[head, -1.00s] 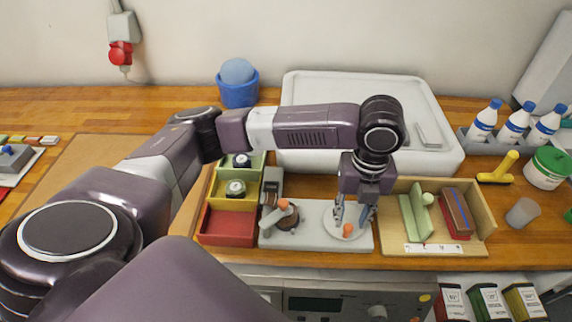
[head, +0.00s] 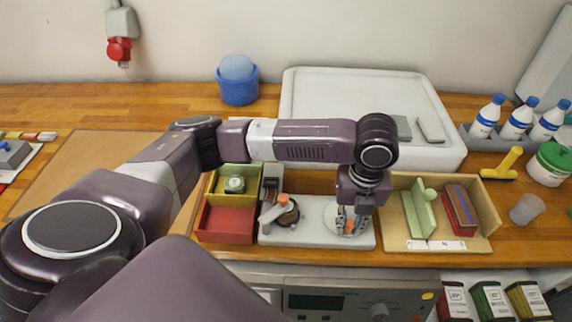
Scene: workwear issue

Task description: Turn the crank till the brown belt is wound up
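A pale grey winding device (head: 313,236) stands on the bench in front of me. On its left part, a brown belt (head: 290,216) shows as a small roll beneath a grey arm with an orange knob (head: 282,201). On its right part is a round pale crank disc (head: 366,230) with an upright orange crank knob (head: 350,226). My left gripper (head: 351,223) points down over the disc, its fingers close on either side of the crank knob, and looks shut on it. The fingers partly hide the knob. My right gripper is not in view.
Left of the device are red (head: 226,224) and yellow-green bins. Right of it is a wooden tray (head: 485,205) with a green block and a red-brown piece. Behind stand a large white lidded box (head: 350,90) and a blue bucket (head: 238,88). Bottles stand back right.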

